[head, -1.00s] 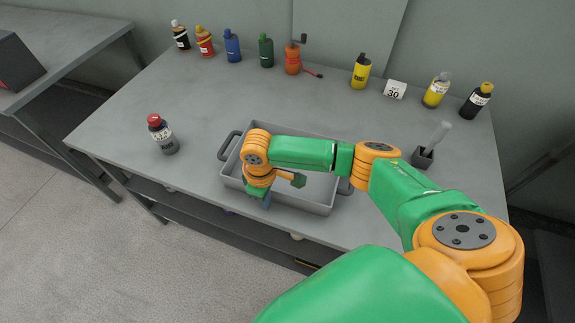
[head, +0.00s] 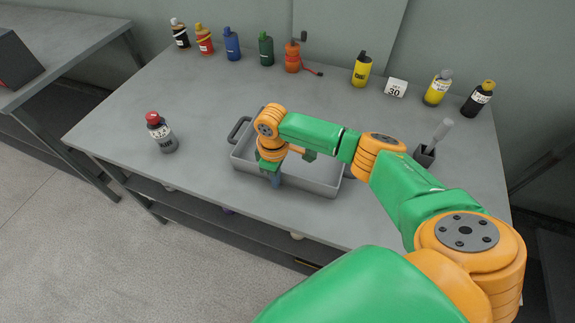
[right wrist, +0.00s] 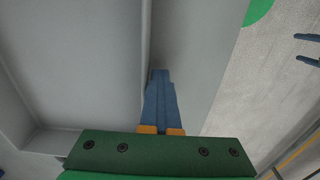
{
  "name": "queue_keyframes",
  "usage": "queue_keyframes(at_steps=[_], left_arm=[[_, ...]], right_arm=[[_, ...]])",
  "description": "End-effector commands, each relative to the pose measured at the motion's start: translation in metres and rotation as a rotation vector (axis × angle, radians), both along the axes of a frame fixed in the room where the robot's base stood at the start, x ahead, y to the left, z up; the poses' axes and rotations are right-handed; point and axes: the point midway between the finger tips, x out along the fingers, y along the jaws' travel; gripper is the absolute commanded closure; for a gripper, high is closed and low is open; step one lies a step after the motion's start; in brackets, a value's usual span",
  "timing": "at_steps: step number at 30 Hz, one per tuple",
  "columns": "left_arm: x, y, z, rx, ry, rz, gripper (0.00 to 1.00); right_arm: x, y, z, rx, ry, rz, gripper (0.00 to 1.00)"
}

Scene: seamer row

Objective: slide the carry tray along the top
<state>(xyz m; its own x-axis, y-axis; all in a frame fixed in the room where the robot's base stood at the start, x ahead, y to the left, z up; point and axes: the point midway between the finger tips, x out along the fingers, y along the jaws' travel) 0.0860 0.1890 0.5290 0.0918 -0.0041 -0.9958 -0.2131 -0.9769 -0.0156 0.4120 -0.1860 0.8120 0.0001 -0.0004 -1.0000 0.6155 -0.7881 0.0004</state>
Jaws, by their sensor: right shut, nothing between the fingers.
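The carry tray (head: 310,187) is a grey, shallow, open box with a handle (head: 238,129) at its left end. It lies on the bench top, partly hidden by my right arm. My right gripper (head: 275,182) is shut and empty, pointing down at the tray's front wall. In the right wrist view its blue fingers (right wrist: 159,76) are together just outside the tray's wall (right wrist: 147,60); contact is hard to tell. At the right edge of that view, two blue fingers of my left gripper (right wrist: 308,49) stand apart.
A red-capped bottle (head: 161,133) stands left of the tray on the bench (head: 120,112). Several bottles, including an orange one (head: 292,57), and a "30" card (head: 396,88) line the back. A dark holder (head: 425,155) stands right. The bench is clear behind the tray.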

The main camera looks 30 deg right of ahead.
Motion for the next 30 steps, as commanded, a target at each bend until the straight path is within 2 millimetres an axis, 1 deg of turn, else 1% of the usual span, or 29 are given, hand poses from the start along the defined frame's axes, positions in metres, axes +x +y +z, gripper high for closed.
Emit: queue_keyframes(at_steps=[1,6,14,17,24,30], left_arm=[[0.000,0.000,-0.004,0.000,0.000,0.000,0.00],[0.000,0.000,-0.007,0.000,0.000,0.000,0.00],[0.000,0.000,-0.007,0.000,0.000,0.000,0.00],[0.000,0.000,-0.012,0.000,0.000,0.000,0.00],[0.000,0.000,-0.029,0.000,0.000,0.000,0.00],[0.000,0.000,-0.033,0.000,0.000,0.000,0.00]], right_arm=[[0.003,-0.004,-0.002,-0.002,-0.001,-0.003,1.00],[0.009,-0.013,-0.001,-0.001,-0.001,-0.002,1.00],[0.009,-0.013,0.000,-0.001,-0.001,-0.001,1.00],[0.013,-0.018,-0.003,-0.002,0.000,-0.002,1.00],[0.027,-0.038,-0.004,-0.002,-0.002,-0.004,1.00],[0.032,-0.045,-0.001,-0.001,0.000,-0.001,1.00]])
